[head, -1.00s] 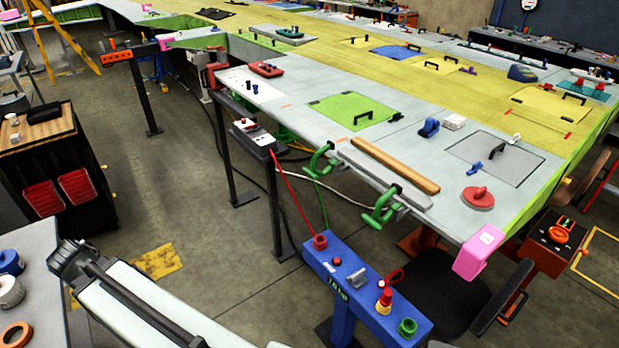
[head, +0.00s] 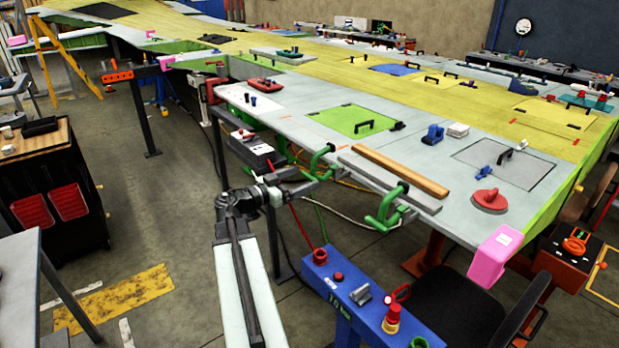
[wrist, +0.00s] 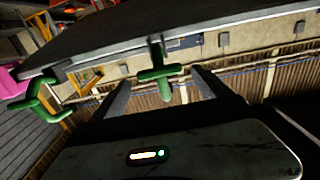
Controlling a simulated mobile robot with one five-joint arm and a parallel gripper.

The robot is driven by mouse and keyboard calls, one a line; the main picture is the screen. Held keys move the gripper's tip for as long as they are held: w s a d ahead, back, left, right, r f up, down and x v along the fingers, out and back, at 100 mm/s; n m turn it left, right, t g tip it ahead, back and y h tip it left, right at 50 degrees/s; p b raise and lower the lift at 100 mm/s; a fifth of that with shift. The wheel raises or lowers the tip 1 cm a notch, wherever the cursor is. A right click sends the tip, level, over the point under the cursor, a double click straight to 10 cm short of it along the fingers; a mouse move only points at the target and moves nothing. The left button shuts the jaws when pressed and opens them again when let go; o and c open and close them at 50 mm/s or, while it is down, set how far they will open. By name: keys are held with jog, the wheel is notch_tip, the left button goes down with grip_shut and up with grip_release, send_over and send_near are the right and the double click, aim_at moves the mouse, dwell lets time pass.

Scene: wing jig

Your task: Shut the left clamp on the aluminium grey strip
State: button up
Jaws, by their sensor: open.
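The left clamp (head: 321,160) is a green clamp on the table's near edge, at the left end of the aluminium grey strip (head: 415,199). The strip lies along that edge. A second green clamp (head: 386,207) sits at the strip's right end. My gripper (head: 308,185) is low beside the left clamp, just outside the edge. In the wrist view, the left clamp's green T-shaped handle (wrist: 160,75) shows between my two open fingers (wrist: 160,80), with gaps on both sides. I cannot tell whether the clamp's jaw touches the strip; the other clamp (wrist: 38,100) is at left.
A tan wooden bar (head: 400,170) lies on the table behind the strip. A blue control stand (head: 340,305) with buttons is below the edge, right of my arm. A black box (head: 255,152) on a stand is left of the gripper. Cables hang below the table.

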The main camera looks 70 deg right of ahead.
aim_at(309, 175)
jog(key=shift+x, duration=1.7)
jog(key=shift+w, duration=0.1)
